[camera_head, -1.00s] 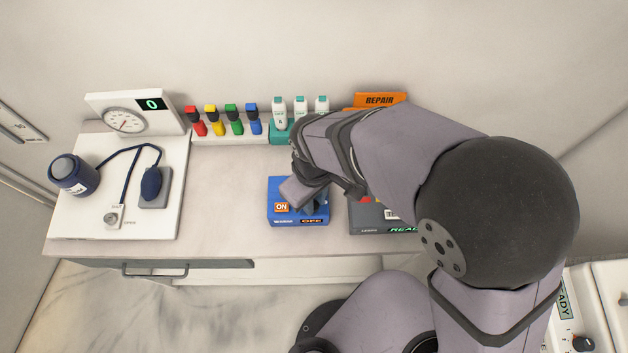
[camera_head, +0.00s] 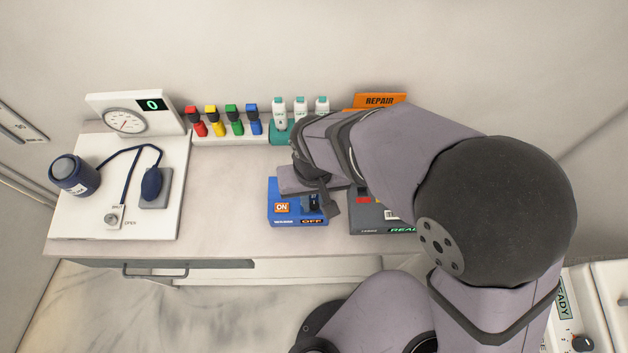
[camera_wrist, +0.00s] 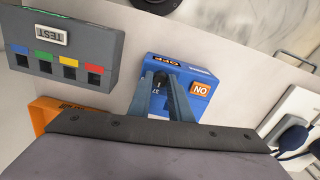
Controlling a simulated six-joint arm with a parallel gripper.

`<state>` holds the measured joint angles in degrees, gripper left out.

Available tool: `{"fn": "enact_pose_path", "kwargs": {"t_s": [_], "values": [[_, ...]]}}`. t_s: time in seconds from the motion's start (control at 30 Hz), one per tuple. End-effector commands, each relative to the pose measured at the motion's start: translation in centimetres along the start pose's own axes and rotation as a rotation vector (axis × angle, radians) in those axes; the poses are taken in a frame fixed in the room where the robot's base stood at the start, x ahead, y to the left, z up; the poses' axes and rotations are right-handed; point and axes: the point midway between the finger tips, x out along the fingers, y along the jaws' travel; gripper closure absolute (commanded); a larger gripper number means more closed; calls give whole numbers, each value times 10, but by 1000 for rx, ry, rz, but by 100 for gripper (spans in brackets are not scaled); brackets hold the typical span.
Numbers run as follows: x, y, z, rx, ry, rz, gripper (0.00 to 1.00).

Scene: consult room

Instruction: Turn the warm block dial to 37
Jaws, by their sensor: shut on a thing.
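The warm block (camera_head: 285,218) is a blue box on the counter, with an orange ON button and a small display reading OFF. It also shows in the wrist view (camera_wrist: 203,72). My gripper (camera_head: 313,203) is above its right part; in the wrist view the two fingers (camera_wrist: 160,82) are shut on a small dark dial (camera_wrist: 158,88) on the box. Small white characters show beside the dial, too small to read. The fingers and wrist hide most of the dial, so its pointer and setting cannot be told.
A dark grey box (camera_head: 370,224) with a green display stands close to the right; it shows coloured squares and TEST in the wrist view (camera_wrist: 100,45). An orange REPAIR bin (camera_head: 380,100) is behind. The counter (camera_head: 222,205) left of the warm block is clear.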

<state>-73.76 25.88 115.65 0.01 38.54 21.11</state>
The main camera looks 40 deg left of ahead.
Motion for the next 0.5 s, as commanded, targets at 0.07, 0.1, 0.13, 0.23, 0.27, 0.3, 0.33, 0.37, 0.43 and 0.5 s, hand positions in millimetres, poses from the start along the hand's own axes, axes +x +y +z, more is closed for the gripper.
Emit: {"fn": "enact_pose_path", "kwargs": {"t_s": [0.07, 0.1, 0.13, 0.23, 0.27, 0.3, 0.33, 0.37, 0.43, 0.5], "values": [[-1, 0, -2, 4, 5, -2, 100], [-1, 0, -2, 4, 5, -2, 100], [-1, 0, -2, 4, 5, -2, 100], [-1, 0, -2, 4, 5, -2, 100], [-1, 0, -2, 4, 5, -2, 100], [-1, 0, -2, 3, 5, -2, 100], [-1, 0, -2, 3, 5, -2, 100], [-1, 0, -2, 3, 5, -2, 100], [-1, 0, -2, 3, 5, -2, 65], [-1, 0, -1, 3, 4, -1, 63]]}}
